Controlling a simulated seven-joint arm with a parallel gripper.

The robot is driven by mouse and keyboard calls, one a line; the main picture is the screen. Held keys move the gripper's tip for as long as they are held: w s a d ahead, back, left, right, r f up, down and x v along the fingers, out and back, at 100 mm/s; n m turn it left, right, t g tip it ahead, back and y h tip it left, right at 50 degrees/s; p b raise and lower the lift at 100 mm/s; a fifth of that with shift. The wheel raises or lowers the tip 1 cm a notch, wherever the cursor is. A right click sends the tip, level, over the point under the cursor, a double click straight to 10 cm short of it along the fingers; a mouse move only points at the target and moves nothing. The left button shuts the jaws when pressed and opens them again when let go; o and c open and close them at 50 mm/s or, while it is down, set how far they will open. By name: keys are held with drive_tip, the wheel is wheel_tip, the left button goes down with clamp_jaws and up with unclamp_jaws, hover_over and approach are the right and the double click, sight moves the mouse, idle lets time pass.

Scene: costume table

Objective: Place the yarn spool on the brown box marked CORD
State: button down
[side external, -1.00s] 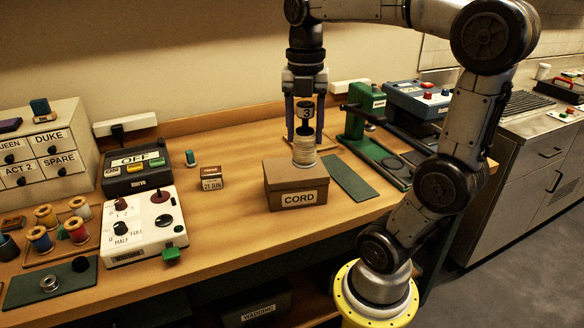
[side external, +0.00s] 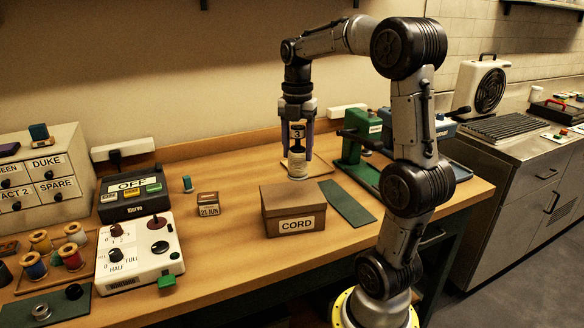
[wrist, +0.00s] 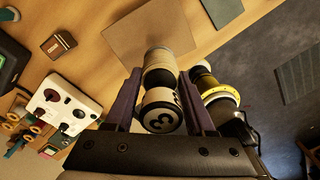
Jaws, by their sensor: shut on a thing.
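In the wrist view the spool (wrist: 160,70) overlaps part of the box's lid (wrist: 135,33). It looks clear of the lid, but I cannot tell the exact gap. The box is closed and its lid looks bare.
A flat tan board (side external: 318,168) lies behind the box. A dark green strip (side external: 350,204) lies to its right, with a green machine (side external: 360,140) beyond. A date block (side external: 208,204), a white control panel (side external: 137,250) and several thread spools (side external: 40,241) stand left.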

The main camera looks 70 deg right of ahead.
sight(294, 154)
drive_tip(key=shift+w+d+f, duration=0.35)
drive_tip(key=shift+w+f, duration=0.05)
drive_tip(key=shift+f, duration=0.2)
drive_tip(key=shift+w+d+f, duration=0.35)
drive_tip(key=shift+f, duration=0.25)
drive_tip(key=shift+w+d+f, duration=0.15)
drive_tip(key=shift+f, duration=0.85)
drive_tip(key=shift+w+d+f, duration=0.1)
drive_tip(key=shift+w+f, duration=0.05)
drive_tip(key=shift+f, duration=0.85)
drive_tip(key=shift+f, duration=0.1)
drive_tip(key=shift+c, duration=1.2)
unclamp_jaws()
